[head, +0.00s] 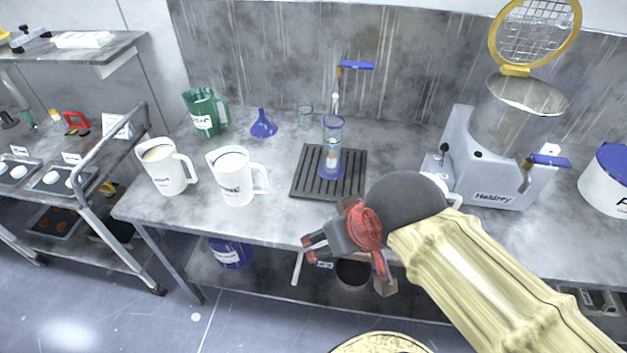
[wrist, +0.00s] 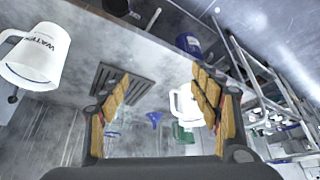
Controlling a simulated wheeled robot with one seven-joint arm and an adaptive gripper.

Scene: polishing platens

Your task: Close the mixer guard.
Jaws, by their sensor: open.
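The mixer guard (head: 535,32), a yellow ring with wire mesh, stands raised and tilted up above the mixer in the head view. Its yellow hinge piece is at the rim of the steel bowl (head: 517,110). The bowl sits in the grey mixer body (head: 480,185), and its opening is uncovered. My gripper (head: 346,262) is open and empty in front of the bench edge, left of and below the mixer, well apart from the guard. The open fingers also show in the wrist view (wrist: 161,82). The guard does not show in the wrist view.
A blue-lidded tub (head: 607,180) stands right of the mixer. A cart is at left.

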